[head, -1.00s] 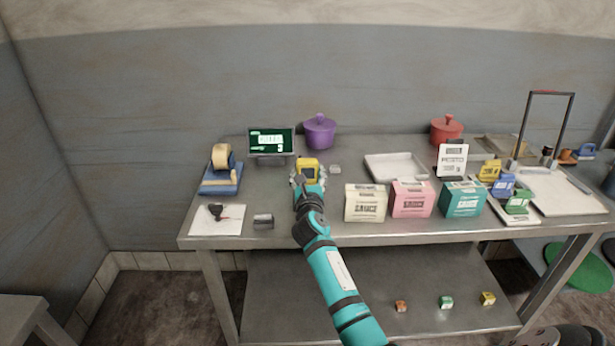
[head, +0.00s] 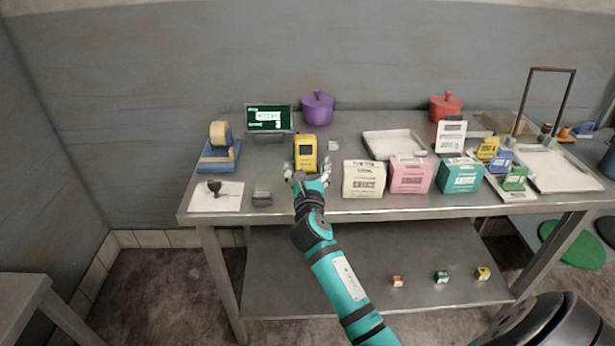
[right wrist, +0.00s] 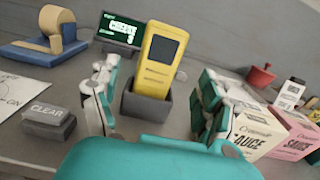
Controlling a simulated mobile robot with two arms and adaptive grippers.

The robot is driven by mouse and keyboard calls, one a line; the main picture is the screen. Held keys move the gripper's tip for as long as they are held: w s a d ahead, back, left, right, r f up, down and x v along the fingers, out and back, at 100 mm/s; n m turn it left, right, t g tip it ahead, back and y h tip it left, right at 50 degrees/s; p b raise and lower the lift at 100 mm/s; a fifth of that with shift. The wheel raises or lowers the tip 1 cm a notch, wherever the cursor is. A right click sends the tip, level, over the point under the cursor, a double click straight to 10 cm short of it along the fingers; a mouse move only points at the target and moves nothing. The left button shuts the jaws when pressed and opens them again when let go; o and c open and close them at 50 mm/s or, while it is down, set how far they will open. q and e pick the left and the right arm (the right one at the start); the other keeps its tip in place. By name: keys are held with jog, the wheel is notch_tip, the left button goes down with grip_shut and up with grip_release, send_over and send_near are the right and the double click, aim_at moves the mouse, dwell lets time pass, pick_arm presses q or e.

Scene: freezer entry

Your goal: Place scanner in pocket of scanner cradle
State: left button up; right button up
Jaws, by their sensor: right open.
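The yellow scanner (head: 306,150) with a dark screen stands almost upright at the back of my right gripper (head: 308,175). In the right wrist view the scanner (right wrist: 161,58) has its lower end inside the pocket of the dark grey scanner cradle (right wrist: 147,106). My right gripper (right wrist: 157,84) is open, with one finger left and one right of the scanner and cradle. Gaps show between the fingers and the scanner. In the head view the cradle is mostly hidden behind the gripper. My left gripper is not in view.
A monitor (head: 269,119) stands behind left, beside a purple pot (head: 317,107). A tape dispenser (head: 219,150) and a grey block marked CLEAR (right wrist: 49,119) are to the left. A cream sauce box (head: 363,179) stands close to the right, then pink and teal boxes.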

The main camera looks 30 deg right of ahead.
jog(key=shift+v, duration=2.15)
jog(key=shift+f, duration=0.1)
jog(key=s+a+f+m+y, duration=0.3)
jog(key=a+f+m+y, duration=0.4)
jog(key=a+f+m, duration=0.65)
jog(key=s+a+f+m+g+y, duration=0.1)
jog(key=s+f+m+g, duration=0.3)
jog(key=f, duration=0.7)
jog(key=s+f+g+y, duration=0.1)
jog(key=s+f, duration=0.4)
jog(key=f, duration=0.7)
jog(key=s+f+m+g, duration=0.5)
jog(key=s+f, duration=1.2)
jog(key=s, duration=0.2)
jog(key=s+f+m+g, duration=0.2)
jog(key=s+f, duration=0.1)
jog(key=s, duration=0.7)
jog(key=s+d+f+m+g, duration=0.1)
jog(key=s+f+m+g, duration=0.1)
jog(key=s, duration=0.8)
jog(key=shift+d+f+m, duration=0.2)
jog(key=shift+f+m, duration=0.25)
jog(key=shift+f, duration=0.35)
